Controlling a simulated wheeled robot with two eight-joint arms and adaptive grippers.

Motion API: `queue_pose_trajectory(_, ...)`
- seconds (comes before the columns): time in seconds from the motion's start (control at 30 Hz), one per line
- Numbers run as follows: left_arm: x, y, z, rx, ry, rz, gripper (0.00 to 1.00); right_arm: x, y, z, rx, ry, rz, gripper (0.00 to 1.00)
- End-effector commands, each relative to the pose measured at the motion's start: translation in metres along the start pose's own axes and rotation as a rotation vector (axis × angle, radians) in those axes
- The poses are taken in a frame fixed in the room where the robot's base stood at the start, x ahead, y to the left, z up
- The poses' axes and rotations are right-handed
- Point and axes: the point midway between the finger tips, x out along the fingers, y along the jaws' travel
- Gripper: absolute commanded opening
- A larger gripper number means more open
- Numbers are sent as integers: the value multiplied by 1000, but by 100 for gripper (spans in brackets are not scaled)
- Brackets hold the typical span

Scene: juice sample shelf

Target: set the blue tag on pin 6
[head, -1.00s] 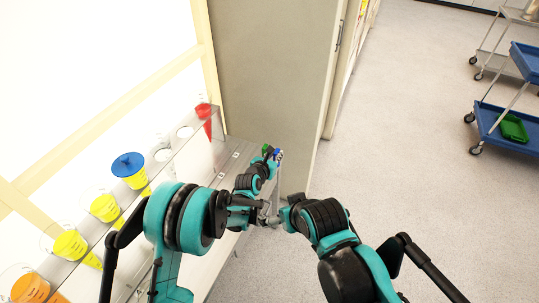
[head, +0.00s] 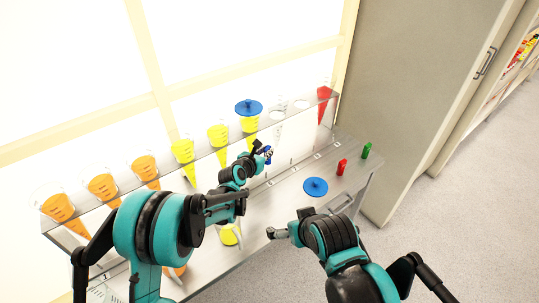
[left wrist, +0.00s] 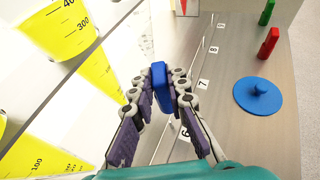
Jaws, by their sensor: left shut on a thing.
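My left gripper (head: 265,153) is shut on the blue tag (head: 268,157) and holds it up in front of the row of cones. In the left wrist view the blue tag (left wrist: 161,88) stands between the fingers of the left gripper (left wrist: 160,80). The label 6 (left wrist: 185,132) shows on the grey ledge, close to the right finger, with the labels 7 (left wrist: 203,83) and 8 (left wrist: 214,50) further off. I cannot make out pin 6 itself. My right gripper (head: 277,233) is in front of the ledge; its jaws are too small to judge.
A blue disc with a knob (head: 316,187), a red tag (head: 341,167) and a green tag (head: 366,150) stand on the ledge's right part. A clear rack (head: 150,187) holds several orange and yellow cones and a red cone (head: 324,107). A blue lid (head: 248,107) covers one yellow cone.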

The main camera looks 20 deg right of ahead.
Motion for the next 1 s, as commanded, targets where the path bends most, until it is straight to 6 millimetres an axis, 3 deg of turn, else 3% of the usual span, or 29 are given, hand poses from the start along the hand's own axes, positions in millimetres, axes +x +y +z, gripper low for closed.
queue_pose_trajectory(0.27, 4, 1, -10, 0, 0, 0, 0, 6, 0, 4, 0, 0, 0, 100)
queue_pose_trajectory(0.73, 18, 1, -45, 0, -1, 0, 0, 25, 0, 18, 0, 0, 0, 100)
queue_pose_trajectory(1.0, 17, 1, -42, 0, -1, 0, 0, 25, 0, 18, 0, 0, 0, 100)
